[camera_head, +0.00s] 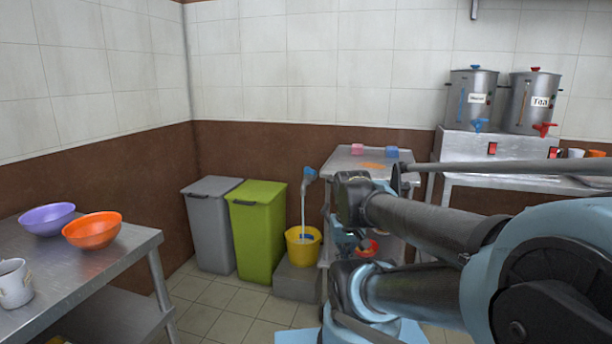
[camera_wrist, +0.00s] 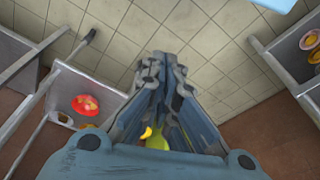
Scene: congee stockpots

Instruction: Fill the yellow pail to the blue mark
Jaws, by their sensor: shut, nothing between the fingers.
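The yellow pail (camera_head: 296,254) stands upright on a low grey block (camera_head: 297,282), beside the green bin, in the head view. Some blue shows at the pail's mouth, but I cannot make out the mark or the level. My gripper (camera_wrist: 166,68) is shut and empty in the wrist view, above the tiled floor. Small yellow and yellow-green patches show behind its fingers; I cannot tell what they are. In the head view my arm hides whatever lies behind it.
A green bin (camera_head: 257,231) and a grey bin (camera_head: 209,224) stand left of the pail. A steel counter (camera_head: 350,163) is behind my arm. Two urns (camera_head: 470,101) stand at the back right. A steel table (camera_head: 95,262) with bowls is at the left. Floor between is clear.

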